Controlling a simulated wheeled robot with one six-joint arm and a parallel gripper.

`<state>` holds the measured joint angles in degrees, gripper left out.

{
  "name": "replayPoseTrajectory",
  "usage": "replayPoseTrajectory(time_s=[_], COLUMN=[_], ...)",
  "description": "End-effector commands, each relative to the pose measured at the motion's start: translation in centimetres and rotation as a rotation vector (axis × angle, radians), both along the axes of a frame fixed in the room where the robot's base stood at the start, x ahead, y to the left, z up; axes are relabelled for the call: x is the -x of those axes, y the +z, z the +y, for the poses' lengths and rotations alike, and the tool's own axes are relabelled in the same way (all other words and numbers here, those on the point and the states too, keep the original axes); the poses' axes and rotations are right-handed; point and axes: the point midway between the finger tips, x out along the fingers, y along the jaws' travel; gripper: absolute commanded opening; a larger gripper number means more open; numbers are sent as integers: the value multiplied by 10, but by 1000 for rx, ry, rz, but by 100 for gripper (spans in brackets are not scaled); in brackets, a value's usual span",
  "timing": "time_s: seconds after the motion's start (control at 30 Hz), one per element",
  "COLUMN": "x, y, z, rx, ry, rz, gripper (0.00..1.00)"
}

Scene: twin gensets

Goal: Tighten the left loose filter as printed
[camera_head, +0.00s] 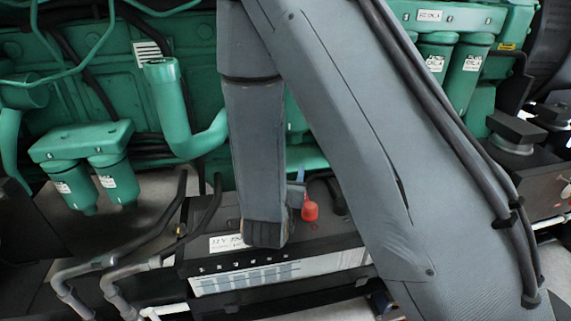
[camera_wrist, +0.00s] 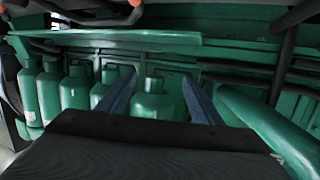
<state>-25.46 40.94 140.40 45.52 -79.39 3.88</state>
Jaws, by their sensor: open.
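Two green filters, a left one (camera_head: 74,188) and a right one (camera_head: 117,181), hang under a green head (camera_head: 82,142) at the left of the head view. Both carry white labels too small to read. Another pair, a left filter (camera_head: 434,60) and a right filter (camera_head: 467,70), hangs at the upper right. I cannot tell which is loose. In the wrist view my gripper (camera_wrist: 157,74) is open, and a green bottle-shaped part (camera_wrist: 152,101) shows between its fingers, apparently beyond them. I cannot make out the fingertips in the head view.
A black battery box (camera_head: 275,262) with a red terminal cap (camera_head: 310,209) stands below my arm. A thick green pipe (camera_head: 175,108) and grey hoses (camera_head: 118,278) are at left. Several green bottle-shaped parts (camera_wrist: 75,88) line the wrist view; a green pipe (camera_wrist: 265,130) slants at right.

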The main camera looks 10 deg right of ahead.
Motion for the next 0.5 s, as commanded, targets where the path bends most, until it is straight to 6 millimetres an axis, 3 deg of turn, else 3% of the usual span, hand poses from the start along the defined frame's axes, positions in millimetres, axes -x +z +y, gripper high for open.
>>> replayPoseTrajectory(time_s=[0.27,0.5], x=[12,-4], y=[23,24], z=[2,-6], rx=[116,120], ry=[-31,-35], rz=[-162,-172], gripper=[59,59])
